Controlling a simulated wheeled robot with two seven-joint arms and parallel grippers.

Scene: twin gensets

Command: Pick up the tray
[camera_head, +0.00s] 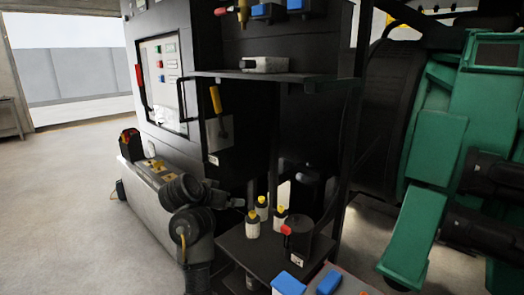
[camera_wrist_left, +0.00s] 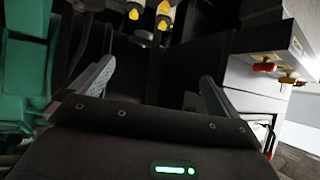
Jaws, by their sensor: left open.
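No tray can be told for certain. A pale grey tray-like surface (camera_head: 345,283) carrying blue blocks is cut off by the bottom edge of the head view. A dark shelf (camera_head: 243,252) behind it holds small bottles. My left gripper (camera_head: 238,203) reaches in from the left, close to the left of the bottles; its tips are small and dark there. In the left wrist view, its two grey fingers (camera_wrist_left: 155,85) are apart with nothing between them. My right gripper is not in view.
Yellow-capped bottles (camera_head: 252,226) and a dark container with a red cap (camera_head: 298,242) stand on the shelf. A black cabinet with a control panel (camera_head: 163,82) rises behind. Green machinery (camera_head: 430,150) fills the right. Open floor (camera_head: 70,190) lies at left.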

